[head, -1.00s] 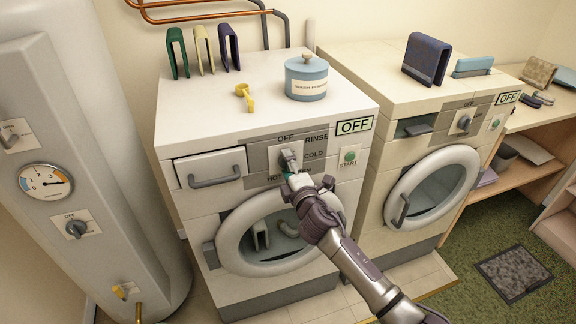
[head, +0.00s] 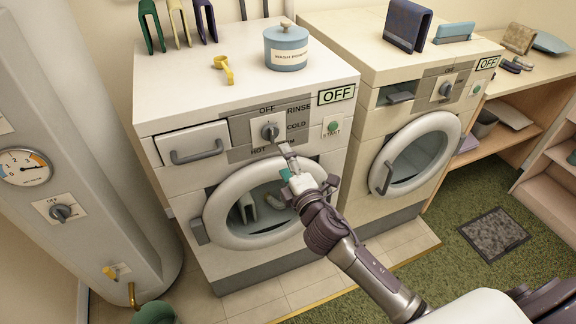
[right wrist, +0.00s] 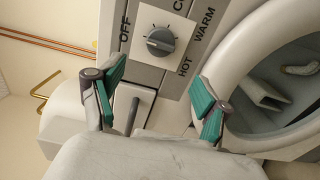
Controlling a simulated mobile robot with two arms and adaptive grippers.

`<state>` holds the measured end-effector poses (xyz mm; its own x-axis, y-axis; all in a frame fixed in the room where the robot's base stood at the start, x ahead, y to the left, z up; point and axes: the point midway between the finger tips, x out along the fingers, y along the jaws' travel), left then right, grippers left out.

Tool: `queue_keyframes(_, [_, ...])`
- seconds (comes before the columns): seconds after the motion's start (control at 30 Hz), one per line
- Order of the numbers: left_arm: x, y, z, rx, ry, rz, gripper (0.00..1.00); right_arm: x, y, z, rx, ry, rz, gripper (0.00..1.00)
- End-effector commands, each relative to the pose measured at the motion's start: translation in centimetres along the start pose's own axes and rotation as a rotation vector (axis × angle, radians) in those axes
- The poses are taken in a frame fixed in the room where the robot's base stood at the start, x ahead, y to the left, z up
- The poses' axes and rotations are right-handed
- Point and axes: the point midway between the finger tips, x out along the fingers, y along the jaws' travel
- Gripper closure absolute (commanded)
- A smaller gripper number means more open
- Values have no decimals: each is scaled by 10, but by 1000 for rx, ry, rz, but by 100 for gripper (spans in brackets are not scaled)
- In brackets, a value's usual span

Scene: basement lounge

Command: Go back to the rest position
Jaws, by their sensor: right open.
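My right gripper (head: 287,163) is open and empty in front of the left washing machine (head: 190,186), just below its grey program knob (head: 270,131). In the right wrist view its two green-padded fingers (right wrist: 158,106) are spread, with the knob (right wrist: 160,41) beyond them and nothing between the pads. The gripper looks apart from the knob. The display (head: 337,94) above the panel reads OFF. My left gripper is not in view.
A blue lidded pot (head: 286,47) and a yellow scoop (head: 223,70) stand on the left machine. A second machine (head: 400,158) is at its right. A grey boiler (head: 75,130) stands at the left. Green carpet with a floor grate (head: 494,235) lies at the lower right.

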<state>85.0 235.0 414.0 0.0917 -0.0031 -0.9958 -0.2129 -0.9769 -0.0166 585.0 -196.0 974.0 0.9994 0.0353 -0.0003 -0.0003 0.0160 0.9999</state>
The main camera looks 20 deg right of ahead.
Motion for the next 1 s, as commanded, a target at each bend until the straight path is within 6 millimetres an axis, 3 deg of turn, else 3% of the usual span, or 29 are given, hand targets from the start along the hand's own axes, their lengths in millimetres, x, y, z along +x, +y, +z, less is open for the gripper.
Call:
queue_keyframes(0.2, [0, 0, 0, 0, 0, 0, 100, -15, 0, 0, 0, -1, 0, 24])
queue_keyframes(0.63, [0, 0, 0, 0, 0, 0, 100, -15, 0, 0, 0, -1, 0, 24])
queue_keyframes(0.73, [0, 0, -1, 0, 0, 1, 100, -15, -8, 1, 9, -3, -17, 24])
queue_keyframes(0.87, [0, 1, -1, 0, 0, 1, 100, -16, -58, 6, 76, -16, -117, 24])
queue_keyframes(0.97, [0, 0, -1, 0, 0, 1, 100, -25, -125, 13, 174, -43, -250, 24])
queue_keyframes(1.0, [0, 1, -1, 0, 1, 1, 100, -32, -156, 16, 222, -60, -310, 24])
